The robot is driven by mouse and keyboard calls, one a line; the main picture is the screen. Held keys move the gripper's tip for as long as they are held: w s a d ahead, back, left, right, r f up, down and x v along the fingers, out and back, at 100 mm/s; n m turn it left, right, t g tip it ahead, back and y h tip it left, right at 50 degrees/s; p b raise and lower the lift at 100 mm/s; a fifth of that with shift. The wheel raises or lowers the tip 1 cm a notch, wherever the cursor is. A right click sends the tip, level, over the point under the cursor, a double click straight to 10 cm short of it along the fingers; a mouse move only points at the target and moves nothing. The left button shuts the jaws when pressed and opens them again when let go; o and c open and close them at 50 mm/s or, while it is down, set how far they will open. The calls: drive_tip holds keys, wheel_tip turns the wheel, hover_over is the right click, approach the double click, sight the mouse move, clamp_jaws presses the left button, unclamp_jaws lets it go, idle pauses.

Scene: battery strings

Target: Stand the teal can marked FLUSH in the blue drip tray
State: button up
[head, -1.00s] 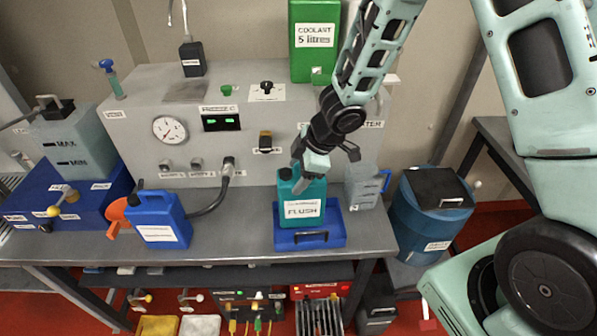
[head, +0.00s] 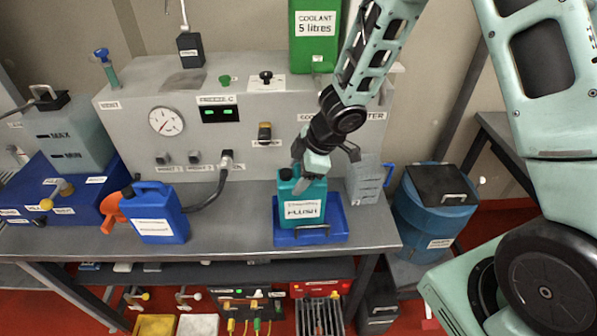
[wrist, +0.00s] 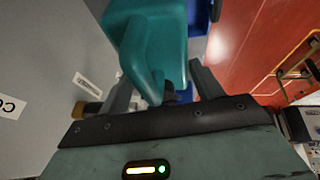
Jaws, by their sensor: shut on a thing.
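The teal can marked FLUSH (head: 302,205) is upright in the head view, with its base within the outline of the blue drip tray (head: 336,228). I cannot tell whether its base touches the tray floor. My gripper (head: 308,170) is at the top of the can, shut on its handle. In the wrist view the can (wrist: 150,40) and its handle run down between the fingers of my gripper (wrist: 165,92). Part of the blue tray (wrist: 200,16) shows beyond it. The can hides most of the tray floor.
A blue can (head: 155,213) with an orange funnel (head: 108,212) stands left on the bench. The grey gauge panel (head: 140,130) rises behind. A blue drum (head: 437,205) is right of the bench. Bench between blue can and tray is clear.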

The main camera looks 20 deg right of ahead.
drive_tip(key=shift+f+b, duration=0.45)
drive_tip(key=o, duration=1.5)
drive_tip(key=shift+s+f, duration=0.1)
drive_tip(key=p+v, duration=1.1)
drive_tip(key=v, duration=0.7)
drive_tip(key=s+a+f+m+g+h+b, duration=0.1)
drive_tip(key=s+a+f+m+b, duration=0.2)
drive_tip(key=s+b, duration=0.7)
drive_tip(key=s+a+f+m+g+h+b, duration=0.2)
drive_tip(key=s+a+f+m+b, duration=0.2)
drive_tip(key=s+a+f+b, duration=0.2)
drive_tip(key=s+a+b, duration=0.2)
drive_tip(key=s+b, duration=0.2)
drive_tip(key=s, duration=0.2)
drive_tip(key=shift+f, duration=0.2)
